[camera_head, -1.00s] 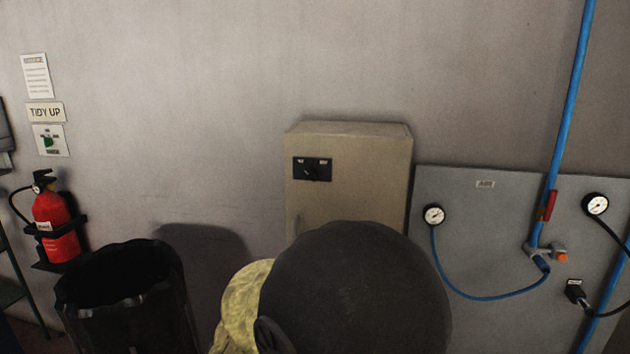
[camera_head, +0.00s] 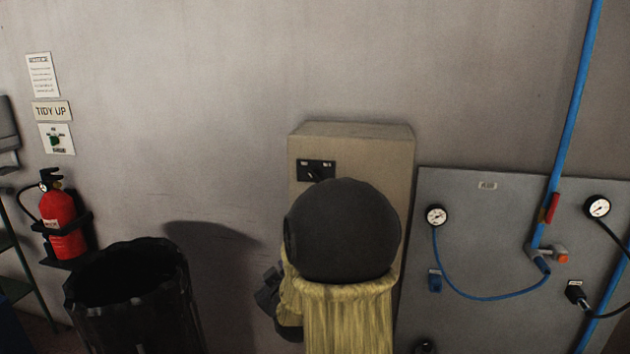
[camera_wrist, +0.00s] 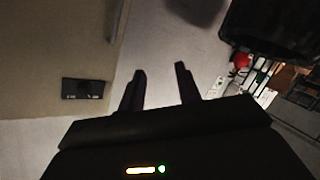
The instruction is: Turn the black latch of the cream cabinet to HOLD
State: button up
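The cream cabinet (camera_head: 345,150) is mounted on the wall in the middle of the head view. Its black latch (camera_head: 315,168) sits on a dark plate near the cabinet's upper left; my arm covers its lower right part. The labels are too small to read surely, and I cannot tell which one the latch points to. In the wrist view the cabinet (camera_wrist: 50,40) is at the left, with the latch plate (camera_wrist: 83,88) left of my gripper. My gripper (camera_wrist: 160,68) has its two fingers apart with nothing between them, away from the latch. In the head view my arm hides most of it.
A grey panel (camera_head: 480,220) with gauges and blue hoses is right of the cabinet. A black bin (camera_head: 130,290) stands at lower left, below a red fire extinguisher (camera_head: 62,222). A handle (camera_wrist: 118,22) shows on the cabinet. The wall above is clear.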

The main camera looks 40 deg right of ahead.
jog(key=s+d+r+t+h+p, duration=0.1)
jog(key=s+d+r+t+h, duration=0.2)
jog(key=d+r+h, duration=0.3)
jog(key=d+r+t, duration=0.1)
jog(key=d+r, duration=0.2)
jog(key=d, duration=0.2)
jog(key=shift+r, duration=0.15)
jog(key=p, duration=0.8)
send_near(314, 176)
jog(key=f+x, duration=0.1)
jog(key=x, duration=0.7)
jog(key=shift+w+d, duration=0.2)
grip_shut()
